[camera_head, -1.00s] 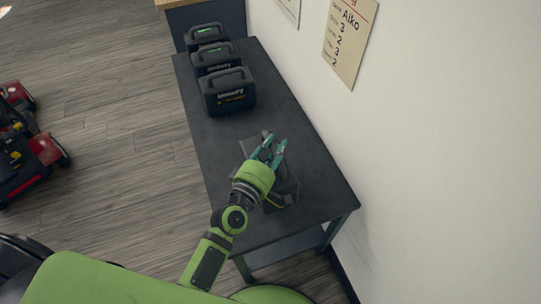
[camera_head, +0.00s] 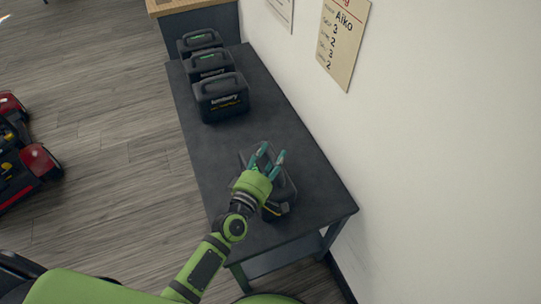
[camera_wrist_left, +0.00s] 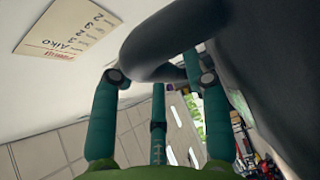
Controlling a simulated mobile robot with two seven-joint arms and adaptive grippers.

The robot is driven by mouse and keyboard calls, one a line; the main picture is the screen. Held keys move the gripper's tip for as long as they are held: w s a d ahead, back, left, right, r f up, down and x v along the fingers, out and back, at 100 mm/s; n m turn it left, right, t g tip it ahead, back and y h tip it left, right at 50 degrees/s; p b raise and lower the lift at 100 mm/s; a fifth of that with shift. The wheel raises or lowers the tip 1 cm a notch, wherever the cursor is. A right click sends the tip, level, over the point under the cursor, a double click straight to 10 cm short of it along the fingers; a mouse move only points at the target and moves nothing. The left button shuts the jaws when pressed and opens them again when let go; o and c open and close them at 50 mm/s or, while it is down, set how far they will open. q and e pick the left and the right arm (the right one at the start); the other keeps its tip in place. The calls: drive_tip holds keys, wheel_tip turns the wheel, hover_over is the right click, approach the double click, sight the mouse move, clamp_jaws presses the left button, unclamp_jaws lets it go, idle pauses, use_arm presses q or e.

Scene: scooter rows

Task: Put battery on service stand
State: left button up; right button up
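A dark battery (camera_head: 284,186) stands at the near end of the dark table (camera_head: 320,190), partly hidden behind my left gripper. My left gripper (camera_head: 268,158) is over it with teal fingers spread apart. In the left wrist view the dark curved handle (camera_wrist_left: 165,40) passes close to the fingertips, partly between them; I cannot tell whether they touch it. The fingers are not closed on it. I cannot pick out a service stand for certain. My right gripper is not in view.
Three more batteries stand in a row at the table's far end, the nearest (camera_head: 222,97) with a raised handle. A white wall (camera_head: 430,130) with a paper sign (camera_head: 343,40) runs along the right. A red and black scooter (camera_head: 25,160) stands at left; open floor lies between.

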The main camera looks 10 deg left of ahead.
use_arm(q)
drive_tip(key=b+v, duration=0.1)
drive_tip(key=v, duration=1.1)
